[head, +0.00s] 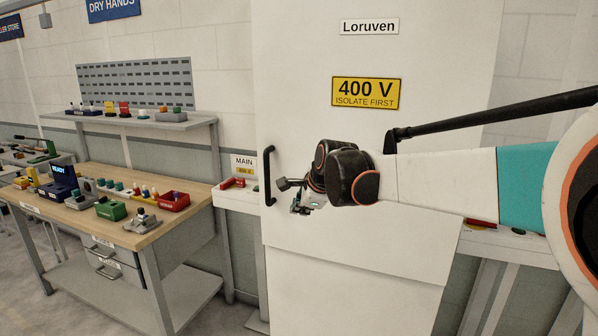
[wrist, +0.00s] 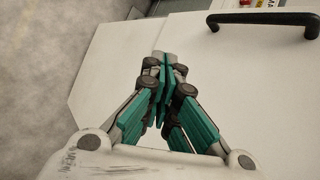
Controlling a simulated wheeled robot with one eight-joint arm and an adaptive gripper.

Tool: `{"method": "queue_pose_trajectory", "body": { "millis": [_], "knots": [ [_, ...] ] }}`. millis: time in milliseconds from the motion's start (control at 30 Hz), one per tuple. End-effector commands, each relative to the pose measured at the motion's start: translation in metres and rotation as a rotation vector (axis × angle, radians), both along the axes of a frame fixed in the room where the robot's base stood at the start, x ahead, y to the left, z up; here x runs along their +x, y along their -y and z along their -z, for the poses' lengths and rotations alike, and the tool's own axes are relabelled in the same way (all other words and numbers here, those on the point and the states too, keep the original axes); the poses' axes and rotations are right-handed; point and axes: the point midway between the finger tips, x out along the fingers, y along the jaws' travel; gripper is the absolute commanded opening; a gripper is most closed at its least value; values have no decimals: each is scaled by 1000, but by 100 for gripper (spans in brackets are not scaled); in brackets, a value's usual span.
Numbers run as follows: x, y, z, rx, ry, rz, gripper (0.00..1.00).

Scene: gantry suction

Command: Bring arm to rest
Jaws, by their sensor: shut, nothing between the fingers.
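My gripper (head: 298,199) is in front of the white cabinet (head: 400,265), just right of the cabinet's black handle (head: 268,176) in the head view. In the wrist view my gripper (wrist: 163,60) has its fingers closed together with nothing between them. The black handle (wrist: 265,18) lies at the upper right there, apart from the fingers. My arm reaches in from the right across the cabinet front and hides part of it.
A wooden workbench (head: 170,185) with several small tools and coloured parts stands at the left. A small white stand (head: 240,200) labelled MAIN is between bench and cabinet. A yellow 400 V sign (head: 366,93) is on the cabinet. Floor shows at lower left.

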Motion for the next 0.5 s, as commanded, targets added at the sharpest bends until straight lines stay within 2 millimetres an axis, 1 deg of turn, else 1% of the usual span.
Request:
{"method": "queue_pose_trajectory", "body": {
  "millis": [33,167,200,267,300,367,400,467,500],
  "knots": [
    [-19,15,-4,-50,17,-41,0],
    [-63,46,-11,-197,65,-175,0],
    [-78,55,-12,-243,78,-215,0],
    [-99,68,-13,-310,97,-278,0],
    [-114,77,-12,-355,109,-319,0],
    [-135,90,-11,-422,125,-382,0],
    [-150,98,-9,-466,135,-425,0],
    [-172,110,-5,-533,148,-488,0],
    [-187,117,-1,-577,156,-531,0]
  ]
}}
